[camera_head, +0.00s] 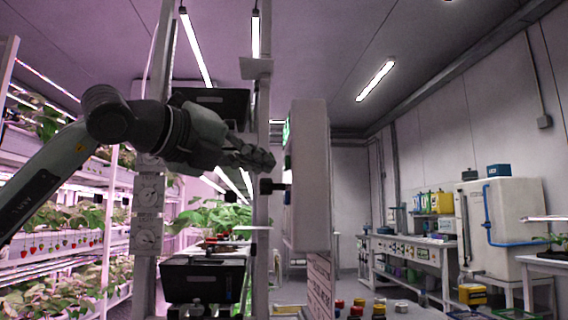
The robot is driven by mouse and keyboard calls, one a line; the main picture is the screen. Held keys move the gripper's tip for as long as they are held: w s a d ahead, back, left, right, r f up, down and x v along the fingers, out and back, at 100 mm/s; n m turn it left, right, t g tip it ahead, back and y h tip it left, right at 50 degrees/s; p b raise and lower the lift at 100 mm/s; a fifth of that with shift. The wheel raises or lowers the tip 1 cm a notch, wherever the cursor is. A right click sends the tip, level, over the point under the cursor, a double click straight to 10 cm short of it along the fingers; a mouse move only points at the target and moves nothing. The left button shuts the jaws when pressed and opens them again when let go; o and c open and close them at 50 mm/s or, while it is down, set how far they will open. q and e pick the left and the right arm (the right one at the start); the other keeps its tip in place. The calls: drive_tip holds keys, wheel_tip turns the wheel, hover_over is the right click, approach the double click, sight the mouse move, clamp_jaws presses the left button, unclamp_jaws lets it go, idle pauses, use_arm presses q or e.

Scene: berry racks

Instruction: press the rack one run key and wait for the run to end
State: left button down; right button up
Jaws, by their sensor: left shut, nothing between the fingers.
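My left arm comes in from the left, and its gripper (257,160) is shut and empty. The fingers point right, toward a pale upright box (312,170) seen nearly edge-on. The fingertips are close to its left face; I cannot tell whether they touch it. A green lit patch (287,131) shows on that face. A black knob-like part (268,187) sticks out below the fingers. I cannot make out the rack one run key or any label on it. My right gripper is not in view.
Planted racks (60,240) under pink light stand at the left. A post with round dials (148,215) is near my arm. Small coloured-capped jars (378,308) sit at the bottom. A workbench (410,250) and a white tank (505,225) line the right wall.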

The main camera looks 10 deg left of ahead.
use_arm(q)
drive_tip(key=shift+w+d, duration=0.15)
drive_tip(key=shift+d, duration=0.25)
drive_tip(key=shift+w+d+b, duration=0.1)
drive_tip(key=shift+d+b, duration=0.3)
drive_tip(key=shift+d, duration=0.1)
idle(0.9)
drive_tip(key=shift+a, duration=0.1)
drive_tip(key=shift+s+a+b, duration=0.25)
drive_tip(key=shift+a+b, duration=0.15)
drive_tip(key=shift+a, duration=0.4)
